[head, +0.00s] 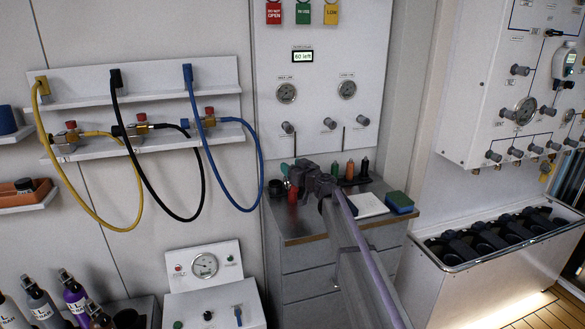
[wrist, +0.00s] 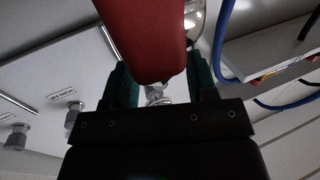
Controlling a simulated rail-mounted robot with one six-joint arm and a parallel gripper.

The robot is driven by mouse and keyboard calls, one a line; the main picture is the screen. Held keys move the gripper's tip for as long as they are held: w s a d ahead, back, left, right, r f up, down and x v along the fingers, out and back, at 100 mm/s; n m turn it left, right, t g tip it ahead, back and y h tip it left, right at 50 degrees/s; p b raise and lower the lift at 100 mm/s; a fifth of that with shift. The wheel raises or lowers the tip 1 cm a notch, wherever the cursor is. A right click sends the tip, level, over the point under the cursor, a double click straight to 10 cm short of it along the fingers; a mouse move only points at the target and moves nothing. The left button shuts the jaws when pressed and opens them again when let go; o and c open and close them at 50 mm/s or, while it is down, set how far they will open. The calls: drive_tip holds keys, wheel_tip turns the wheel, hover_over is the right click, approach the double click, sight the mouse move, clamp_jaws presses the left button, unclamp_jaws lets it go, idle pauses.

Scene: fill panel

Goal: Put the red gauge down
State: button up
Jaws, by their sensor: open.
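The red gauge (head: 293,193) shows in the head view as a small red shape at the left of the counter top, partly hidden by my gripper (head: 291,177). In the wrist view its red body (wrist: 147,38) is large and lies between the two green-padded fingers of my gripper (wrist: 152,88). A silvery rounded part (wrist: 196,18) shows beside it. The jaws are open around the red body. I cannot tell whether a pad touches it, and its contact with the counter is hidden in the head view.
The grey counter (head: 318,229) also holds a dark cup (head: 277,188), a rack with small bottles (head: 350,171), a white pad (head: 368,206) and a green-and-blue sponge (head: 399,202). A gauge panel (head: 318,110) rises behind. Yellow, black and blue hoses (head: 222,180) hang at the left.

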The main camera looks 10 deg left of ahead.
drive_tip(key=v, duration=1.2)
drive_tip(key=s+d+f+m+g+h, duration=0.1)
drive_tip(key=s+d+f+g+h, duration=0.25)
drive_tip(key=s, duration=0.65)
drive_tip(key=s+d+f+m+g+h, duration=0.1)
drive_tip(key=s+d+f+g, duration=0.25)
drive_tip(key=s+f, duration=0.4)
drive_tip(key=s+d+f+m+g+h, duration=0.1)
drive_tip(key=s+d+f+g+h, duration=0.2)
drive_tip(key=s, duration=0.8)
drive_tip(key=s+d+f+m+g+h, duration=0.3)
drive_tip(key=s+d+m+g+h, duration=0.15)
drive_tip(key=s+d, duration=0.5)
drive_tip(key=shift+m+t, duration=0.35)
drive_tip(key=shift+t, duration=0.1)
drive_tip(key=r+p, duration=0.3)
drive_tip(key=r, duration=0.1)
drive_tip(key=r+p, duration=0.1)
drive_tip(key=p, duration=0.1)
drive_tip(key=shift+s+a+r+p, duration=0.2)
drive_tip(key=shift+s+r+p, duration=0.15)
drive_tip(key=shift+s+r, duration=0.05)
